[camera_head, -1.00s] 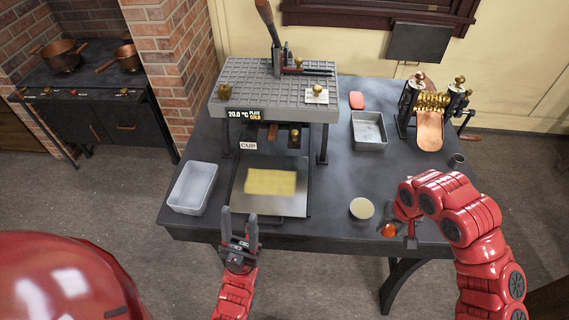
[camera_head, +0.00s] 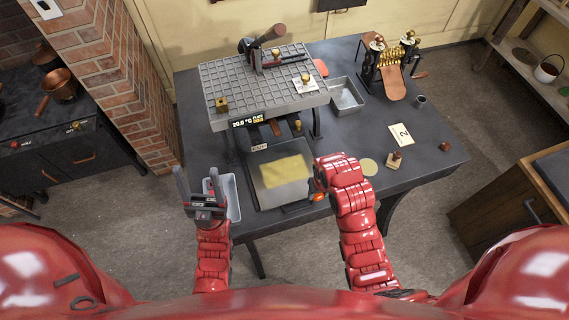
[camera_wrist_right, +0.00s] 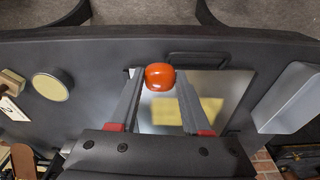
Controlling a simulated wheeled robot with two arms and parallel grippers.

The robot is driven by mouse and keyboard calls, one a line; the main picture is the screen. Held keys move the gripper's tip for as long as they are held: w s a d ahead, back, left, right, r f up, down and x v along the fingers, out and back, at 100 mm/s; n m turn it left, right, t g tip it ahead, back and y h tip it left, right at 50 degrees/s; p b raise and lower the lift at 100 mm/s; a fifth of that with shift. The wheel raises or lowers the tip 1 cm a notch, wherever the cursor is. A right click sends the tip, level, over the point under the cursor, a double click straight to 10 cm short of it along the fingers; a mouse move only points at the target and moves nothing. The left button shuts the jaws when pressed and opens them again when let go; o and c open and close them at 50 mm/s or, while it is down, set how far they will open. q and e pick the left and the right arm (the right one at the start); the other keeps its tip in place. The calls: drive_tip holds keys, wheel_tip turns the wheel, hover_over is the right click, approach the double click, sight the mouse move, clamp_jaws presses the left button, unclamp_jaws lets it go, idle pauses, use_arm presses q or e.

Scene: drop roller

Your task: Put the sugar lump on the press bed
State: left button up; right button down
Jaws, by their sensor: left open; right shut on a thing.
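The sugar lump (camera_wrist_right: 160,76) is a glossy orange-red rounded piece between the fingertips of my right gripper (camera_wrist_right: 160,92). It also shows in the head view (camera_head: 318,198), partly hidden by the gripper, near the right front corner of the press bed. The press bed (camera_head: 266,201) is a flat metal plate with a yellow patch on it, under the front of the press (camera_head: 250,90). It also shows behind the lump in the right wrist view (camera_wrist_right: 232,88). My left gripper (camera_head: 198,182) is open and empty, in front of the grey tray.
A grey tray (camera_head: 232,190) stands left of the bed, partly hidden by my left gripper. A pale disc (camera_head: 368,166), a small stamp (camera_head: 394,160) and a card (camera_head: 402,136) lie right of it. A metal tray (camera_head: 346,95) and a brass roller device (camera_head: 394,62) stand further back.

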drive_tip(key=b, duration=0.6)
approach(285, 171)
drive_tip(key=s+d+f, duration=0.1)
drive_tip(key=s, duration=0.1)
drive_tip(key=s+d+f, duration=0.2)
drive_tip(key=shift+d, duration=0.3)
drive_tip(key=w+a+b, duration=0.1)
drive_tip(key=w+a, duration=0.1)
drive_tip(key=w, duration=0.1)
drive_tip(key=shift+a+r, duration=0.1)
drive_tip(key=shift+a, duration=0.1)
drive_tip(key=shift+w+a+r+p, duration=0.25)
drive_tip(key=shift+w+a+p, duration=0.1)
drive_tip(key=shift+p, duration=0.3)
drive_tip(key=shift+w+a+f+p, duration=0.1)
drive_tip(key=shift+w+a+p, duration=0.2)
drive_tip(key=shift+w+a, duration=0.2)
drive_tip(key=shift+f+p, duration=0.25)
drive_tip(key=shift+p, duration=0.1)
wheel_tip(285, 171, down, 2)
drive_tip(key=shift+d+f+p, duration=0.1)
drive_tip(key=shift+p, duration=0.7)
drive_tip(key=shift+f, duration=0.5)
